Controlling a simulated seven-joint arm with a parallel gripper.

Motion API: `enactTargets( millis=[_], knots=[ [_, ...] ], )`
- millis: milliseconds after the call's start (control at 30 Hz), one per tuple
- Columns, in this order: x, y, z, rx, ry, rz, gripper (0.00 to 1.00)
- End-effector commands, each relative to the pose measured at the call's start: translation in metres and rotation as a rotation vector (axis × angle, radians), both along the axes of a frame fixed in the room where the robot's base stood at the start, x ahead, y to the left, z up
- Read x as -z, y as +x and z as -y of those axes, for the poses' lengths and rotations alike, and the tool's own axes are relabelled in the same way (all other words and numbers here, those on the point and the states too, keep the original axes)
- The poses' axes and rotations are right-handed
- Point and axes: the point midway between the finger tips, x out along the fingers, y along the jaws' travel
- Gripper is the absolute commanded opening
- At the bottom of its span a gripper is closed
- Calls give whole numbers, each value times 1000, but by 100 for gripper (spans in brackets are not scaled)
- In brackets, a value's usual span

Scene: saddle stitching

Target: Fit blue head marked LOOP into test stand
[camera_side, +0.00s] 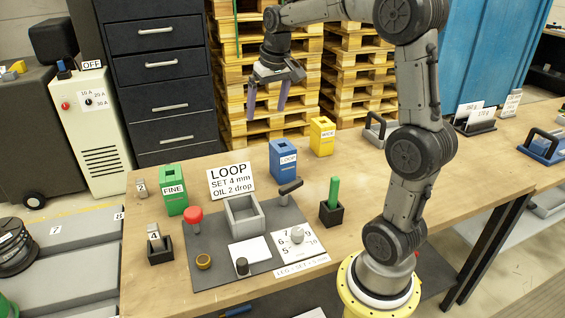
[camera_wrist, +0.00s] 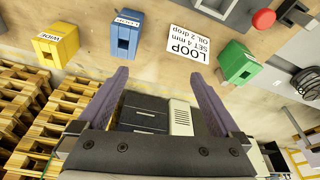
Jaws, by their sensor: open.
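The blue head (camera_side: 283,160) marked LOOP stands upright on the wooden table behind the grey mat; it also shows in the wrist view (camera_wrist: 124,38). An open-topped grey box (camera_side: 244,216) on the mat, with a black-handled lever (camera_side: 290,188) beside it, looks like the test stand. Its inside looks empty. My gripper (camera_side: 268,101) is open and empty, high beyond the table's back edge, in front of the pallets and well apart from the blue head. In the wrist view its two purple fingers (camera_wrist: 160,76) are spread wide with nothing between them.
A green FINE head (camera_side: 172,190) and a yellow head (camera_side: 322,137) stand either side of the blue one. A LOOP sign (camera_side: 231,180) stands behind the box. A red knob (camera_side: 194,216), dial plate (camera_side: 298,242) and green stick in a black holder (camera_side: 333,194) surround it.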

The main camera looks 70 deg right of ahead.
Motion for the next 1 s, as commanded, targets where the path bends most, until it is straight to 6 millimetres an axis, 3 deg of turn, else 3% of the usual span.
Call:
enactTargets(
  millis=[33, 100, 233, 433, 800, 1000],
  knots=[
    [16, 2, 25, 50, 17, -28, 100],
    [32, 0, 49, 98, 35, -55, 100],
    [58, -11, 75, 161, 69, -101, 100],
    [76, -16, 83, 182, 76, -110, 100],
    [138, -8, 89, 180, 75, -107, 100],
    [149, -6, 90, 179, 74, -106, 100]
  ],
)
